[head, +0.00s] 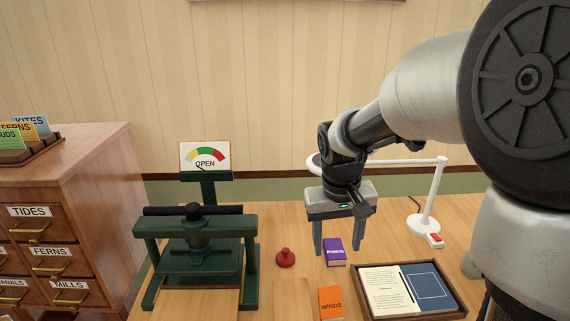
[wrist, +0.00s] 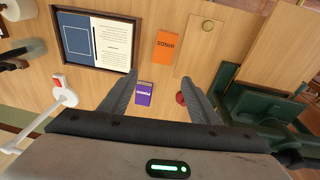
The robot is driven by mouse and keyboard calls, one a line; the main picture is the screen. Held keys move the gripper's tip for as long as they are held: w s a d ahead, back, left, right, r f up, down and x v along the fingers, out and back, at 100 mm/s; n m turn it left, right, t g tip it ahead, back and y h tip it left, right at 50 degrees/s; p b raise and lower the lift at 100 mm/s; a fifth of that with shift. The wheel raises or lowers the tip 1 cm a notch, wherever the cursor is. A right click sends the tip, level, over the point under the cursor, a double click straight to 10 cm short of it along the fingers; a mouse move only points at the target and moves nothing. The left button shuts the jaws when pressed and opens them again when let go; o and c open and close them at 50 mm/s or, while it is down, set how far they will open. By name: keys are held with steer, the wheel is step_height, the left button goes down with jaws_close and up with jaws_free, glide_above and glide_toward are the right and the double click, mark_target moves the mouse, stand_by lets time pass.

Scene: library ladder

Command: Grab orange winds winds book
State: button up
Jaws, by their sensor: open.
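The orange book (head: 331,303) labelled WINDS lies on the wooden table near the front edge of the head view. It also shows in the wrist view (wrist: 166,47), beyond my fingertips. A purple book (head: 335,252), its label hard to read, lies behind it; it shows in the wrist view (wrist: 144,94) between my fingers. My gripper (head: 338,250) is open and empty, pointing down above the purple book. The orange book is nearer the front than my gripper and apart from it.
A red knobbed object (head: 285,258) sits between press and books. A tray (head: 459,303) with an open book lies right, below a white lamp (head: 424,225). A drawer cabinet (head: 95,185) stands far left.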

step_height(320, 180, down, 4)
steer(key=w+d+m+g+p, duration=0.1)
steer(key=w+g, duration=0.1)
steer(key=b, duration=0.2)
glide_above(331, 300)
steer(key=shift+y, duration=0.4)
step_height(331, 300, down, 12)
steer(key=shift+w+r, duration=0.1)
steer(key=shift+r, duration=0.15)
steer(key=shift+f+b, duration=0.45)
steer(key=shift+f, duration=2.55)
steer(key=shift+c, duration=0.4)
steer(key=c, duration=0.8)
steer(key=shift+r, duration=0.1)
